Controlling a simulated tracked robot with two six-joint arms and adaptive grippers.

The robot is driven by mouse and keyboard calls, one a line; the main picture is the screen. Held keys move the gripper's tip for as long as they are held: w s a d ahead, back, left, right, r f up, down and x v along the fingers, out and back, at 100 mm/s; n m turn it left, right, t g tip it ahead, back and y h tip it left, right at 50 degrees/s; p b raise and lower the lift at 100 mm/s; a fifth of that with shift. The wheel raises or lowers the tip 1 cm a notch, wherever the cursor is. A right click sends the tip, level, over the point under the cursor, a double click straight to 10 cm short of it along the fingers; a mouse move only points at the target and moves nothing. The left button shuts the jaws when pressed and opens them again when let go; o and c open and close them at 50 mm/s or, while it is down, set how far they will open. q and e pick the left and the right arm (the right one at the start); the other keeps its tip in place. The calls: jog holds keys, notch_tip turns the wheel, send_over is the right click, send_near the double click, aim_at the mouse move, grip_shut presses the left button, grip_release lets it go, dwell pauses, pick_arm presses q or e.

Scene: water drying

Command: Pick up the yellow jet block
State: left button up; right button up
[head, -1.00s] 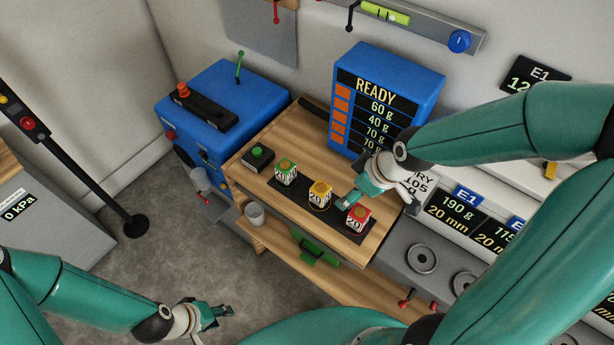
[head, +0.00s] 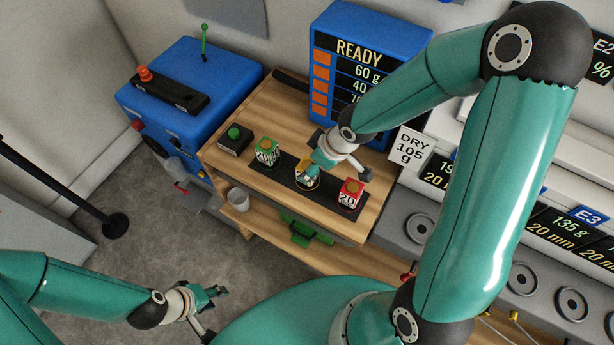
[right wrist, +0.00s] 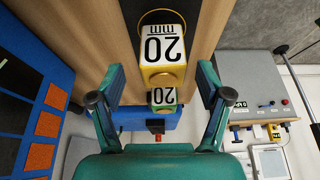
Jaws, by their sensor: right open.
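The yellow jet block (head: 305,184) stands on the dark strip of the wooden bench, between a green block (head: 267,153) and a red block (head: 349,193). My right gripper (head: 314,170) is over it and partly hides it in the head view. In the right wrist view the yellow block (right wrist: 163,45), marked 20 mm, shows beyond and between the open fingers of my right gripper (right wrist: 158,85). No finger visibly grips it. My left gripper (head: 219,297) appears open and empty, low over the floor left of the bench.
A blue READY display (head: 365,70) stands behind the blocks. A black box with a green button (head: 235,137) is left of the row, near a blue machine (head: 185,85). A white cup (head: 239,200) stands on the lower shelf (head: 340,255). A DRY 105 g sign (head: 410,146) is at right.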

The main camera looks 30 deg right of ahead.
jog(key=b+x, duration=0.4)
jog(key=x, duration=0.2)
jog(key=shift+a+r, duration=0.1)
jog(key=shift+a, duration=0.1)
jog(key=shift+r, duration=0.1)
jog(key=c, duration=1.3)
